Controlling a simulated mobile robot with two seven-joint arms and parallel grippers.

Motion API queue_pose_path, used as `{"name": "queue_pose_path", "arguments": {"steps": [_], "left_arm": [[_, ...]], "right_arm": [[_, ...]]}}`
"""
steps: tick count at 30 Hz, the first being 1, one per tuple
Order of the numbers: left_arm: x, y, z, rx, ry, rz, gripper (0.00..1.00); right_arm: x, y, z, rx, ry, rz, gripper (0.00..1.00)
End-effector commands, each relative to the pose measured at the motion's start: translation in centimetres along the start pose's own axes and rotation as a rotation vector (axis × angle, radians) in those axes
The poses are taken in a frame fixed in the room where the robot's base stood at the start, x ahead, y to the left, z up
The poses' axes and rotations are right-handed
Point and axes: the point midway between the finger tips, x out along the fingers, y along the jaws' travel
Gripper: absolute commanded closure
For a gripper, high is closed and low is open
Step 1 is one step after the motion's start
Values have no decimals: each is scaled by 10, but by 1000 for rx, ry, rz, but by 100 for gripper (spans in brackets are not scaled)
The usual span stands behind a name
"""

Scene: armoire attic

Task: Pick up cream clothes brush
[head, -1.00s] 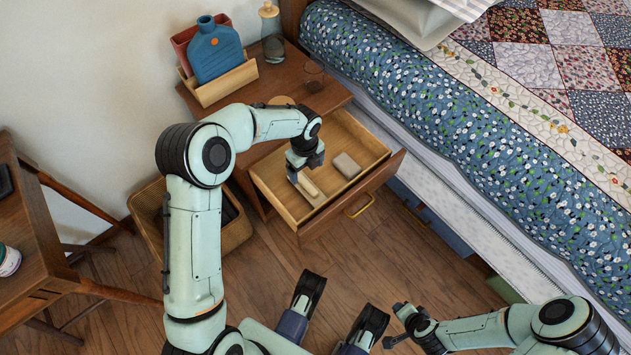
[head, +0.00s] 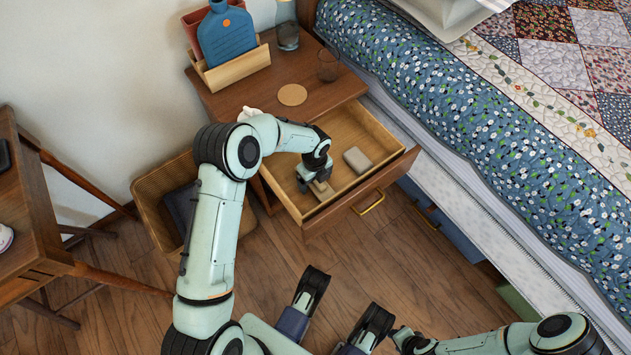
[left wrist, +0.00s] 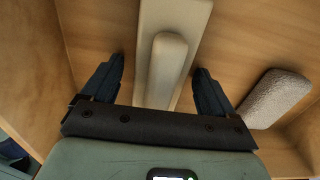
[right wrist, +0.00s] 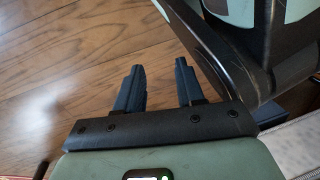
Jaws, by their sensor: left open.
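The cream clothes brush (left wrist: 168,60) lies in the open drawer, with a raised handle along its back. In the left wrist view it runs between the two spread fingers of my left gripper (left wrist: 158,90). In the head view my left gripper (head: 314,183) is down inside the drawer over the brush (head: 321,190) and hides most of it. The left gripper is open and does not hold the brush. My right gripper (right wrist: 158,88) is empty, with its fingers apart, above the wooden floor.
A grey block (head: 357,160) lies in the drawer (head: 372,186) right of the brush. Drawer walls stand close around the left gripper. The nightstand top bears a wooden holder (head: 235,70), a glass (head: 327,66) and a round coaster (head: 292,95). The bed (head: 450,110) is at the right.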

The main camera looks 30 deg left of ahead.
Motion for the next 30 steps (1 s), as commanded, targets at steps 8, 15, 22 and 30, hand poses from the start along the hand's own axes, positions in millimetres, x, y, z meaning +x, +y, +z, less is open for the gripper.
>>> {"name": "queue_pose_path", "arguments": {"steps": [8, 15, 22, 30], "left_arm": [[0, 0, 0, -1, -1, -2, 39], [0, 0, 0, 0, -1, -1, 77], [-6, 0, 0, -1, -1, -2, 77], [-61, -1, 1, -2, -4, -6, 77]], "right_arm": [[0, 0, 1, 0, -2, 1, 62], [0, 0, 0, 0, -1, 0, 62], [-2, -1, -1, -2, 6, -2, 62], [-24, -22, -23, -25, 88, -40, 62]]}}
